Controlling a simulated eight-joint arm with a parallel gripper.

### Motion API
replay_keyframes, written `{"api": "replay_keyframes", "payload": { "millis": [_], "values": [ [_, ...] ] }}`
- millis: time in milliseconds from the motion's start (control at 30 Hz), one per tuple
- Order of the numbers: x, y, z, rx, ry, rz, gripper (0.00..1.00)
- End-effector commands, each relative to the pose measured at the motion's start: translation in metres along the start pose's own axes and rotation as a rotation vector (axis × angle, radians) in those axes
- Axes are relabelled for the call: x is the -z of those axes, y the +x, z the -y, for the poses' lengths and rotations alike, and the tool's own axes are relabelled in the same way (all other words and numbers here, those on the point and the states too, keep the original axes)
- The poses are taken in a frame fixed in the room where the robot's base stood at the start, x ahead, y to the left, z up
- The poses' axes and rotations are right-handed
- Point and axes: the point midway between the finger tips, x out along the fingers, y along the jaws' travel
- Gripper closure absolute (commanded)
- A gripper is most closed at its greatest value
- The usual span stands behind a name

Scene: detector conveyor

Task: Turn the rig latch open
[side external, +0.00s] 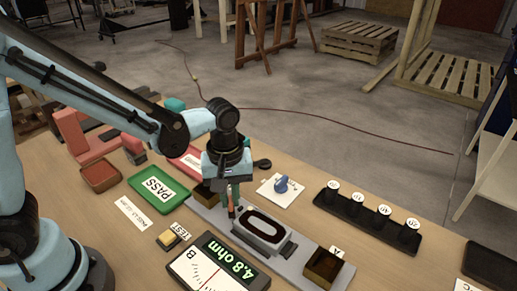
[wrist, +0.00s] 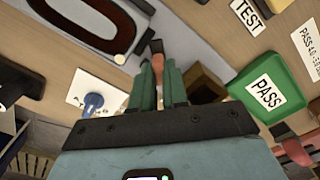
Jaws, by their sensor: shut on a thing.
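The rig (side external: 283,262) is a grey base on the table, with a dark oval ring on its raised middle; it also shows at the top left of the wrist view (wrist: 140,45). The rig latch (wrist: 157,62) is an orange-brown lever with a dark end, beside the oval part. My gripper (side external: 232,204) points down at the left end of the rig. In the wrist view its green fingers (wrist: 157,80) are shut on the latch, one on each side. The fingers hide part of the lever, and I cannot tell its exact angle.
A meter (side external: 218,268) reading 4.8 ohm and a yellow TEST button (side external: 168,238) are in front. A green PASS tray (side external: 160,188) lies left. A blue knob (side external: 282,184) is behind the rig.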

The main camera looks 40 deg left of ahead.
Motion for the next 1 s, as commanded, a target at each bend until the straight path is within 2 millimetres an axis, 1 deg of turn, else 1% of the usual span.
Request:
{"api": "replay_keyframes", "payload": {
  "millis": [600, 800, 1000],
  "values": [
    [-0.0009, 0.0000, -0.0019, 0.001, 0.570, 0.000, 1.00],
    [-0.0013, 0.0000, -0.0024, 0.001, 0.708, 0.000, 1.00],
    [-0.0015, 0.0001, -0.0027, 0.001, 0.800, 0.000, 1.00]
  ]
}}
